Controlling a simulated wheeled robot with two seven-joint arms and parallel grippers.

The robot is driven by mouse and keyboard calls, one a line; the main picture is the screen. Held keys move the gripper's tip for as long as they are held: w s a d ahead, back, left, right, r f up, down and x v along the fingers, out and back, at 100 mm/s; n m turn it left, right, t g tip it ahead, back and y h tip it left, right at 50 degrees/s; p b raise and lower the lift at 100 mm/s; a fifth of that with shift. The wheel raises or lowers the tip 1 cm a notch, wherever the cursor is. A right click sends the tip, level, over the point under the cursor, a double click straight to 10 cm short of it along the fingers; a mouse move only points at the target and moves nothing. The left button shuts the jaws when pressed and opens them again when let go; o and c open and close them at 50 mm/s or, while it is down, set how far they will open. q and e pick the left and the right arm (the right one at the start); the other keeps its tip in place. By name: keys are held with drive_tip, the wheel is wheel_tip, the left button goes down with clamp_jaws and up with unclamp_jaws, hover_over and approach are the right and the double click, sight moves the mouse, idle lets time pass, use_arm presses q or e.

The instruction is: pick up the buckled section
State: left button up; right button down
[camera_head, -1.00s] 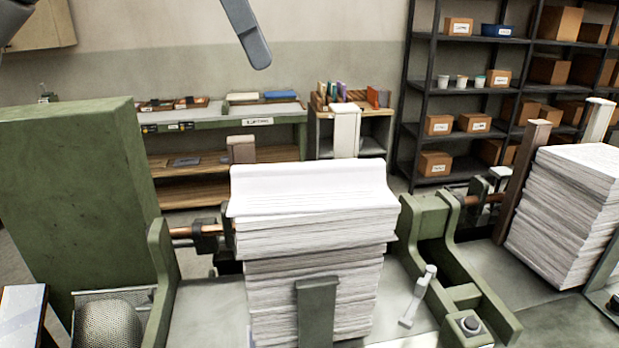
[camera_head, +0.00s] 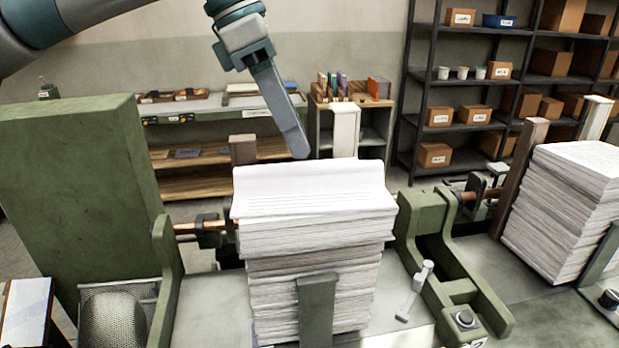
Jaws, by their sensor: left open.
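The buckled section (camera_head: 312,187) is the raised, bent top sheet or section on the tall paper stack (camera_head: 310,275) in the middle. Its back part curves up above the flatter layers below. My left gripper (camera_head: 298,148) comes down from the upper left. Its finger points at the back edge of the buckled section and is just above or behind it; I cannot tell whether they touch. It is open and holds nothing; the fingers overlap in this view. My right gripper is not in view.
A green upright plate (camera_head: 317,310) stands before the stack, with a white post (camera_head: 345,133) and a brown post (camera_head: 243,150) behind. A big green block (camera_head: 80,190) is at left. A second paper stack (camera_head: 568,205) and a small lever (camera_head: 415,290) are at right.

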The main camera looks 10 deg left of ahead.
sight(307, 165)
use_arm(q)
drive_tip(key=shift+d+f+p, duration=0.1)
drive_tip(key=shift+f+p, duration=0.35)
drive_tip(key=p+x, duration=0.1)
drive_tip(key=x, duration=0.2)
drive_tip(key=shift+p, duration=0.3)
drive_tip(key=shift+d+f, duration=0.1)
drive_tip(key=shift+f, duration=0.55)
clamp_jaws()
